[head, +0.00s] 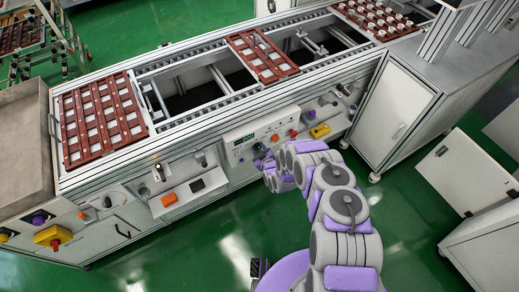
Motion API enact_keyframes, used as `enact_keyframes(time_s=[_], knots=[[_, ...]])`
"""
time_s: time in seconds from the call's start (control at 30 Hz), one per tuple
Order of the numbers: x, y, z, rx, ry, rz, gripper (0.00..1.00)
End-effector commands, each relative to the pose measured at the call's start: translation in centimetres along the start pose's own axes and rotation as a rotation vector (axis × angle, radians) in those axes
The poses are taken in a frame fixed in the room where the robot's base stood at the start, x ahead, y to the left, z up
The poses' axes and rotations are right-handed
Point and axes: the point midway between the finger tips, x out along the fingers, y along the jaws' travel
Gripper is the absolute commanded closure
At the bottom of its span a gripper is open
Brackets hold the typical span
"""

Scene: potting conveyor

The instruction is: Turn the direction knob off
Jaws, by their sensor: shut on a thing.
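The control panel (243,140) is a pale box on the front side of the conveyor, with a small dark display, a few buttons and orange-red knobs (275,138) on its face. My purple and grey arm reaches up to it from the lower right. My gripper (262,161) is at the lower part of the panel and is shut on a small knob there, seemingly the direction knob. The knob is mostly hidden by the gripper, so which way it points cannot be told.
Brown trays (103,121) with pale squares lie on the conveyor (190,75). A yellow box with a red knob (53,236) is on the front at the left. White cabinets (392,115) stand at the right. The green floor (190,265) in front is mostly clear.

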Motion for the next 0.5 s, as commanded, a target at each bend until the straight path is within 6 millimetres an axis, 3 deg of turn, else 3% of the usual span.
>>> enact_keyframes(time_s=[0.5], knots=[[-0.03, -0.35, 0.14, -0.146, -0.002, 0.056, 0.91]])
